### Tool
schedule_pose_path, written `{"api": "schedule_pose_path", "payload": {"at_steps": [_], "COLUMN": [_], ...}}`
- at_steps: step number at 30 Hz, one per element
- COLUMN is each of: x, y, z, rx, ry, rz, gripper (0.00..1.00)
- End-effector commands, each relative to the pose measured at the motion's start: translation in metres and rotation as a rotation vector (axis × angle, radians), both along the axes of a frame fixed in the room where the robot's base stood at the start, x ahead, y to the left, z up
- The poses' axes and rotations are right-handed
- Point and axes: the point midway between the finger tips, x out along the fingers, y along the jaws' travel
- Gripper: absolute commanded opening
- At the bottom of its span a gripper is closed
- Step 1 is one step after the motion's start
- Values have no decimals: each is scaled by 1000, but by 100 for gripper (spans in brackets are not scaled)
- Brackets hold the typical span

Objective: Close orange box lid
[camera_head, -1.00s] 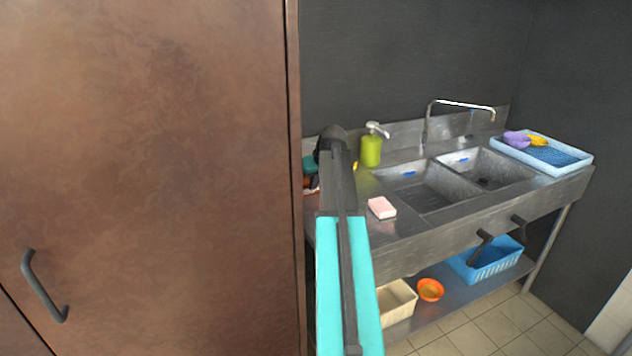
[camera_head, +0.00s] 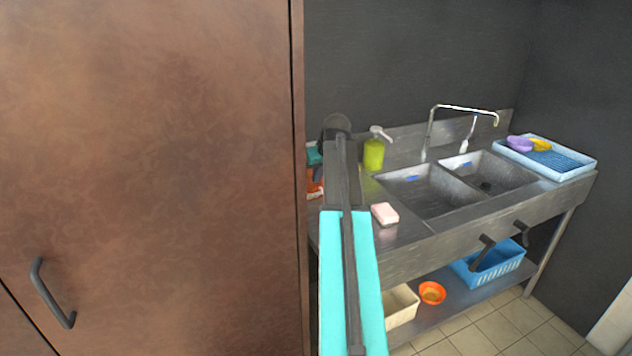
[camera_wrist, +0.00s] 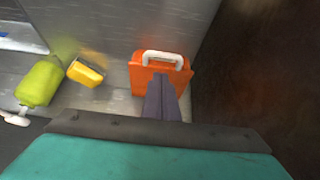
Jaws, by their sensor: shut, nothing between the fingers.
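The orange box (camera_wrist: 137,78) stands on the steel counter in the wrist view, with a white handle (camera_wrist: 163,57) at its top. I cannot tell how far its lid stands open. My gripper (camera_wrist: 163,80) is shut and empty, its dark fingers in front of the orange face just below the handle. I cannot tell whether they touch it. The fingers cover the middle of the box. In the head view only a small orange part of the box (camera_head: 315,186) shows left of my arm; the rest and my fingertips are hidden.
A brown cabinet (camera_head: 150,150) stands close on the left. A green soap bottle (camera_head: 373,154), pink sponge (camera_head: 384,213) and double sink (camera_head: 430,190) are to the right. A yellow sponge (camera_wrist: 86,72) lies left of the box in the wrist view. A steel wall (camera_wrist: 130,25) is behind.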

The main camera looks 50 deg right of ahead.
Motion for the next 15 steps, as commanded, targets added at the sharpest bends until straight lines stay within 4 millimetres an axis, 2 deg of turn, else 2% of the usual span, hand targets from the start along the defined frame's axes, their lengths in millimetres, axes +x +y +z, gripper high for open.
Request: {"api": "schedule_pose_path", "payload": {"at_steps": [15], "x": [-32], "y": [13], "z": [52], "rx": [-2], "ry": [-2], "rz": [0], "gripper": [0]}}
